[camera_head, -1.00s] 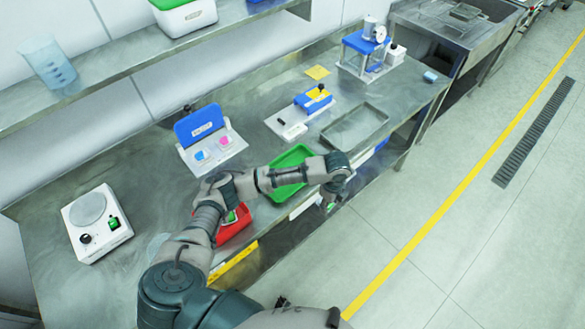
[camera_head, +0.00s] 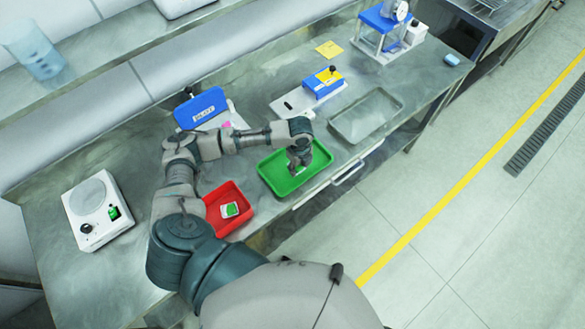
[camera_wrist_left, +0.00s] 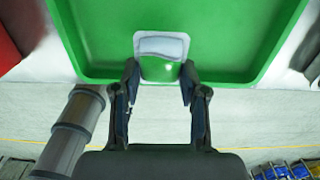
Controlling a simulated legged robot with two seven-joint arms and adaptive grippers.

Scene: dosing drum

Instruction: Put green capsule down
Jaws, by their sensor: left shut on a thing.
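My left gripper (camera_head: 297,168) is low over the green tray (camera_head: 268,174), pointing down. In the left wrist view, its two fingers (camera_wrist_left: 160,82) are shut on the green capsule (camera_wrist_left: 161,66). The capsule has a pale grey-white end and a glossy green body. Behind it is the green tray's floor (camera_wrist_left: 95,35); I cannot tell whether the capsule touches it. The capsule cannot be made out in the head view. My right gripper is not in view.
A red tray (camera_head: 242,203) holding a green-and-white item (camera_head: 230,209) stands left of the green tray. A blue-backed stand (camera_head: 201,107), a scale (camera_head: 97,210), a blue-and-yellow device (camera_head: 323,82) and an empty metal tray (camera_head: 366,114) share the bench. The bench's front edge is close.

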